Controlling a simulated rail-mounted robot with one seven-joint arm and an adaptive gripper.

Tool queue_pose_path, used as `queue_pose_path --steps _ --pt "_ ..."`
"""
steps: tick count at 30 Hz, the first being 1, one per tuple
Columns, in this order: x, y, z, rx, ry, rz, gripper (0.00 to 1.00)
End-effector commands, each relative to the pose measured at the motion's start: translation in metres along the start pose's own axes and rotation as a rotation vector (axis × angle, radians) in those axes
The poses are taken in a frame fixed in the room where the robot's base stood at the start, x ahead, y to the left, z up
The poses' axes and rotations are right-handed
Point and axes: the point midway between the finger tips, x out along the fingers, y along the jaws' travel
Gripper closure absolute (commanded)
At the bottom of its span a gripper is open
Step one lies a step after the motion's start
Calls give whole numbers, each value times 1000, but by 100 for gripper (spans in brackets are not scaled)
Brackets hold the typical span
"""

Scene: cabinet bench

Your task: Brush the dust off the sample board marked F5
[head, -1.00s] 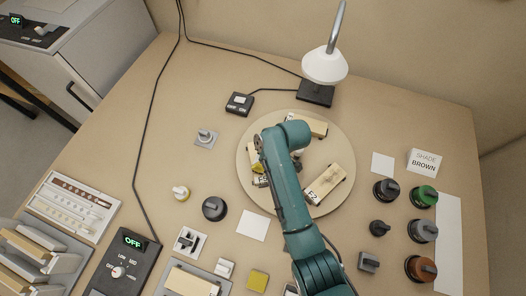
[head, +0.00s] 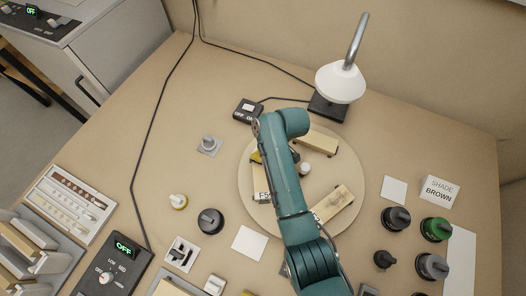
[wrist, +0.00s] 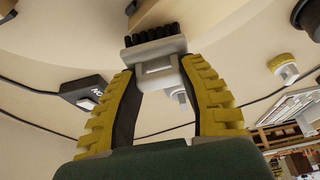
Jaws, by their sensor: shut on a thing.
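The sample board marked F5 (head: 263,197) lies on the left part of the round tan turntable (head: 247,206), partly hidden by my arm. A second board (head: 318,141) lies at the turntable's back, and a third (head: 338,203) at its front right, its label partly hidden by my arm. My gripper (wrist: 158,85) shows in the wrist view with its yellow ridged fingers shut on a light grey brush (wrist: 155,52) with black bristles. In the head view, my gripper (head: 258,157) is mostly hidden behind my arm, near the far end of the F5 board. Dust is too small to make out.
A white lamp (head: 341,83) stands behind the turntable, with a black ON/OFF switch box (head: 247,111) to its left. Several knobs, including a dark one (head: 210,221), stand around. A SHADE BROWN sign (head: 439,190) is at right. The back left bench is mostly clear.

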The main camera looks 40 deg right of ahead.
Motion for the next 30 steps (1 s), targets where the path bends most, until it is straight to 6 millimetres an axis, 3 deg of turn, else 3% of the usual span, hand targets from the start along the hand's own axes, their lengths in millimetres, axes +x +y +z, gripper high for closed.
queue_pose_path --steps 3,7,24,30 --pt "4 2 -4 0 -1 -1 91" --pt "-22 2 -16 -3 1 1 92" --pt "-66 -2 -37 -10 0 -4 92" --pt "-71 -3 -40 -12 0 -5 92"
